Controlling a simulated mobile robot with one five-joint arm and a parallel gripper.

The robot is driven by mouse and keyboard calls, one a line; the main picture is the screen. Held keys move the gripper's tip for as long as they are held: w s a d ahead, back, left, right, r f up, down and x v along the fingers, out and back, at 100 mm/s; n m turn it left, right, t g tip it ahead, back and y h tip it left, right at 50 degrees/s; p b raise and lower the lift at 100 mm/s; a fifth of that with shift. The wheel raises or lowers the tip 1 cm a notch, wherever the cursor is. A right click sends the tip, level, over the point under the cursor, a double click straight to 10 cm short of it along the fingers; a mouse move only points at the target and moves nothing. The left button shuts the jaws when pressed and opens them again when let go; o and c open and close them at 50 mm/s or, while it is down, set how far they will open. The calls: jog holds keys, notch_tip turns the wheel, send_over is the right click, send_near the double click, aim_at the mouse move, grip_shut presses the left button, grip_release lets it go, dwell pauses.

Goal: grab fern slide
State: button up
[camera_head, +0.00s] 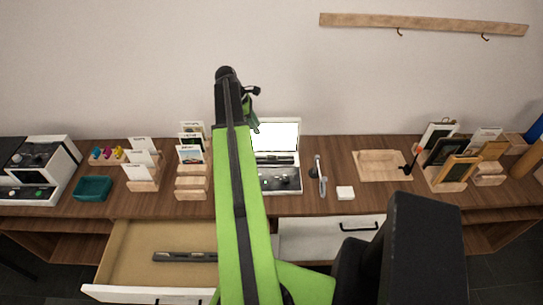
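I cannot tell which item is the fern slide, as the labels are too small to read. White cards with small pictures stand in a wooden rack (193,182) left of my arm. More white cards stand in another wooden rack (144,185) further left. Framed and card-like pieces stand in a wooden holder (446,185) at the right. My green arm reaches up across the middle of the view. My gripper (252,100) seems to be at its far end, above the table and in front of the wall. Its fingers are too small and partly hidden to read.
A white device with a bright screen (275,136) stands behind my arm. A teal tray (92,189) sits at the left, a wooden tray (383,166) at the right. An open drawer (130,260) juts out below the wooden table (300,210). A hook rail (424,24) is on the wall.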

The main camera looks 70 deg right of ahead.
jog(key=b, duration=1)
send_near(272, 158)
jog(key=shift+s+d+f+b, duration=0.3)
jog(key=shift+s+d+f, duration=0.2)
jog(key=shift+s+f, duration=0.2)
jog(key=b+x, duration=0.4)
jog(key=shift+w+a+f+b, duration=0.15)
jog(key=shift+f+b, duration=0.15)
jog(key=shift+f, duration=0.2)
jog(key=shift+s+f, duration=0.2)
jog(key=shift+r, duration=0.2)
grip_shut()
